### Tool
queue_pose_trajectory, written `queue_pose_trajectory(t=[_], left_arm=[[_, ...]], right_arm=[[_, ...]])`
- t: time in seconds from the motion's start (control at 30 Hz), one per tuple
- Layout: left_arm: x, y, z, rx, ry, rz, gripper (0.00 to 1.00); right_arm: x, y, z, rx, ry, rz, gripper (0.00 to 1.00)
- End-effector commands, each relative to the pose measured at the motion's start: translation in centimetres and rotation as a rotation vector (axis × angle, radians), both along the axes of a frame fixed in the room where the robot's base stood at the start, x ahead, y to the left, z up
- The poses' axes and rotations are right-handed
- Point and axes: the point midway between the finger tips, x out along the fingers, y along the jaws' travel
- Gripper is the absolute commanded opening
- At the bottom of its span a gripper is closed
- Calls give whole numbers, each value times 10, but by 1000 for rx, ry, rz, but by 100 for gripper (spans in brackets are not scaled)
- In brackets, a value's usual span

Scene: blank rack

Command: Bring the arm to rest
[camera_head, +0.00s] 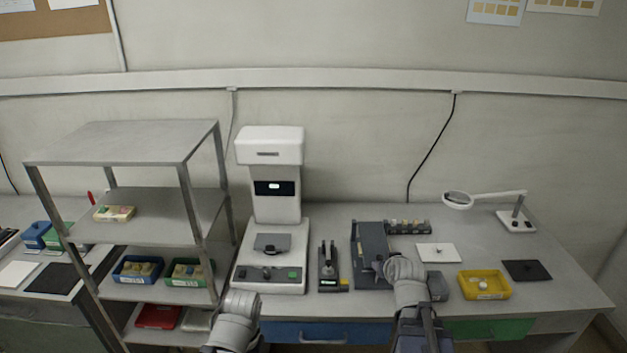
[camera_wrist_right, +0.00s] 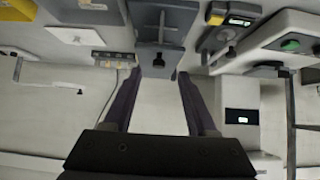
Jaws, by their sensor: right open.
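My right gripper (camera_wrist_right: 160,78) shows in the right wrist view, with its two dark fingers spread apart and nothing between them. The grey device on the table appears beyond the fingertips, apart from them. In the head view my right arm comes up from the bottom edge, in front of the dark grey device (camera_head: 369,255); its fingers cannot be made out there. My left arm shows as a grey link at the bottom, left of the middle. Its gripper does not show.
A metal rack (camera_head: 125,155) with bins stands left. A white machine (camera_head: 271,207) and a small black stand (camera_head: 328,268) are on the table. A yellow tray (camera_head: 484,296), white plate (camera_head: 437,252), black plate (camera_head: 527,270) and magnifier lamp (camera_head: 516,221) are right. Open air lies above the table.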

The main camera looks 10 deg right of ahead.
Motion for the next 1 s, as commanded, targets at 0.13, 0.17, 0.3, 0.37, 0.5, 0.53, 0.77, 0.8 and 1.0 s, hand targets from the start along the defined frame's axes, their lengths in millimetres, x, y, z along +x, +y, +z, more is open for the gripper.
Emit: queue_pose_trajectory(t=[0.13,0.17,0.3,0.37,0.5,0.53,0.77,0.8,1.0], left_arm=[[0,0,0,0,0,0,0],[0,0,0,0,0,0,0],[0,0,0,0,0,0,0],[0,0,0,0,0,0,0],[0,0,0,0,0,0,0],[0,0,0,0,0,0,0],[0,0,0,0,0,0,0],[0,0,0,0,0,0,0],[0,0,0,0,0,0,0]], right_arm=[[-3,37,-12,14,76,61,58],[-5,51,-17,20,109,85,58],[-31,134,-45,29,320,224,58],[-50,167,-55,21,419,281,58],[-98,227,-71,-21,633,384,58],[-108,236,-72,-33,673,400,58],[-163,275,-76,-113,879,471,58],[-168,278,-76,-121,897,473,58],[-176,281,-75,-135,928,479,58]])
